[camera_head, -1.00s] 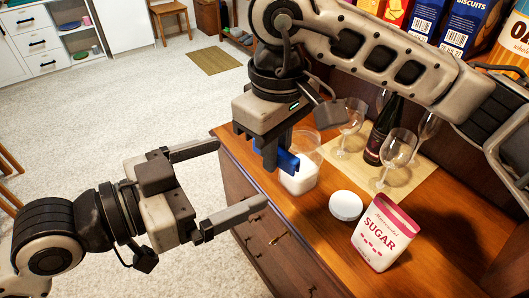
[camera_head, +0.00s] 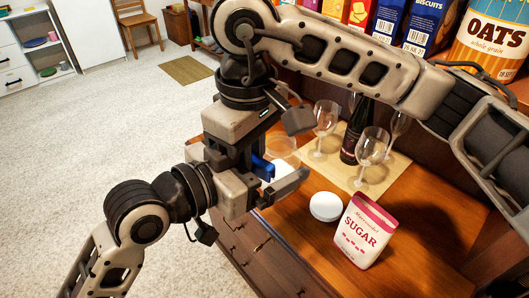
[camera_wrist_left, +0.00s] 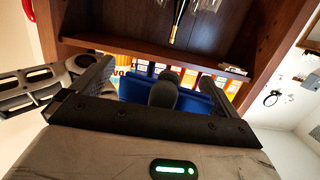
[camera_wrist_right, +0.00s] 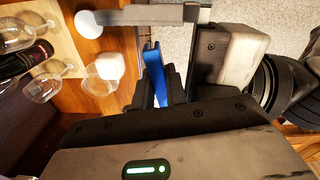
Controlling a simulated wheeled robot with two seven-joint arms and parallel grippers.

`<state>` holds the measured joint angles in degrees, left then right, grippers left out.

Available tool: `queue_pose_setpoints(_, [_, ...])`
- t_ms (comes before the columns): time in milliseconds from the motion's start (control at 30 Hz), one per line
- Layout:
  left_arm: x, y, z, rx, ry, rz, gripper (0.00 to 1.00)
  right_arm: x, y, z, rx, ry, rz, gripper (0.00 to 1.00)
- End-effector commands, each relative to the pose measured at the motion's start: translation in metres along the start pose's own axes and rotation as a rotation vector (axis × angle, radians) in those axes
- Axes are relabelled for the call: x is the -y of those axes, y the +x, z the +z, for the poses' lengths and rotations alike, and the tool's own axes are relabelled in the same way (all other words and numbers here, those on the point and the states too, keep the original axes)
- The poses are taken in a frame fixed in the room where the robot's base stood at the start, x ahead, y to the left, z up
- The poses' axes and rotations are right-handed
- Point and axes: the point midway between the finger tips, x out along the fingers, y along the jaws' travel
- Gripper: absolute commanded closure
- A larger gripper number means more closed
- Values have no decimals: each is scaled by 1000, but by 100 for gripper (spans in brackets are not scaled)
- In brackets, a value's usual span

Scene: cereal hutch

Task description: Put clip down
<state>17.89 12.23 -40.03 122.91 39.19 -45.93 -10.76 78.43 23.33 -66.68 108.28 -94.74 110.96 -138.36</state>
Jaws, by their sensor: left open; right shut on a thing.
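My right gripper (camera_head: 250,158) points down at the front edge of the counter, shut on a blue clip (camera_head: 264,168). The clip is partly hidden by the grippers in the head view; it also shows in the left wrist view (camera_wrist_left: 138,90) and the right wrist view (camera_wrist_right: 154,72). My left gripper (camera_head: 262,172) is open, its fingers spread on either side of the clip and the right fingertips. I cannot tell whether the left fingers touch the clip.
A pink-and-white sugar bag (camera_head: 362,233) and a white lid (camera_head: 325,206) stand on the wooden counter (camera_head: 310,245). A clear jar (camera_head: 283,148) is just behind the grippers. Wine glasses (camera_head: 371,147) and a dark bottle (camera_head: 350,148) stand on a mat; boxes line the shelf above.

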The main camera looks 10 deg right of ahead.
Motion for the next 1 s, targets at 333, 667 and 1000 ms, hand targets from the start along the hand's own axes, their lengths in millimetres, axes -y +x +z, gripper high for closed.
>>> queue_pose_setpoints(333, [0, 0, 0, -1, -1, 1, 48, 0, 0, 0, -1, 1, 0, 100])
queue_pose_setpoints(667, [-1, 0, 0, -1, -1, 3, 48, 2, 0, -1, -3, -5, -4, 61])
queue_pose_setpoints(1000, [-1, 1, 0, 0, -1, 3, 48, 5, 0, 0, -2, -12, -9, 61])
